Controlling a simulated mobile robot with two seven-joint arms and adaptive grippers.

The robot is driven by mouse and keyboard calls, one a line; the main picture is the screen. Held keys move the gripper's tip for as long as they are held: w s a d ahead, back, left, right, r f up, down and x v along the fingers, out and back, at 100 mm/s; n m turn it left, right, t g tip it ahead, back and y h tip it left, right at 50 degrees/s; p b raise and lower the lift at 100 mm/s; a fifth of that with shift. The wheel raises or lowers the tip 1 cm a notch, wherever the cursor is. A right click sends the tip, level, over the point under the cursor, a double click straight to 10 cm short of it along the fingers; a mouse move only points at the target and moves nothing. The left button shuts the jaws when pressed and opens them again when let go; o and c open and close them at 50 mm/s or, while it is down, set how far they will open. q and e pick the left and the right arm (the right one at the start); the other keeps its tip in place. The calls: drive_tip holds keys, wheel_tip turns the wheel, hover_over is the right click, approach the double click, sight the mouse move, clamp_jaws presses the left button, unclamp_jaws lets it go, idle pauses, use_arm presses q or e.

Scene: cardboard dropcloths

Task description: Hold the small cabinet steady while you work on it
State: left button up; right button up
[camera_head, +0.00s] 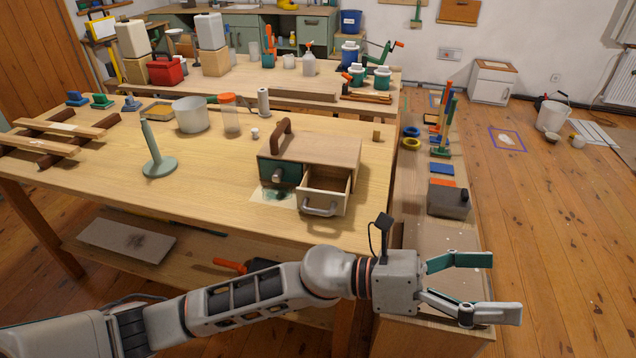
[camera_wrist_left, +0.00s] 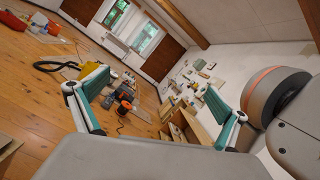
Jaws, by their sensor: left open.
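The small cabinet (camera_head: 338,152) stands on the wooden workbench near its right front part in the head view. It has a brown handle (camera_head: 281,139) on top, a dark green left drawer front with a knob (camera_head: 280,174), and a right drawer (camera_head: 324,190) pulled open with a metal handle. My left gripper (camera_head: 497,284) is open and empty, in front and to the right of the cabinet, past the bench's near edge and apart from the cabinet. Its two fingers (camera_wrist_left: 158,108) also show spread in the left wrist view, with nothing between them. My right gripper is not seen.
A green stand (camera_head: 159,164), a metal pot (camera_head: 191,114) and a clear jar with an orange lid (camera_head: 230,115) stand left of the cabinet. A grey box (camera_head: 448,199) and brushes are on the side bench at right. Bare wooden floor (camera_head: 560,230) lies farther right.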

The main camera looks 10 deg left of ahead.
use_arm(q)
wheel_tip(320, 180, down, 3)
drive_tip(key=s+m+g+y, duration=0.3)
drive_tip(key=m+g+y, duration=0.1)
drive_tip(key=m, duration=0.4)
drive_tip(key=m+t+y+b, duration=0.1)
drive_tip(key=m+t+y, duration=0.8)
drive_tip(key=m+y, duration=0.75)
hover_over(320, 196)
drive_tip(key=s, duration=0.3)
wheel_tip(320, 196, down, 4)
drive_tip(key=shift+w+r+n, duration=0.15)
drive_tip(key=shift+n, duration=0.3)
drive_tip(key=b+x, duration=0.1)
drive_tip(key=x, duration=0.5)
drive_tip(key=shift+a, duration=0.1)
drive_tip(key=shift+b+x, duration=0.3)
drive_tip(key=shift+x, duration=0.55)
drive_tip(key=shift+r, duration=0.1)
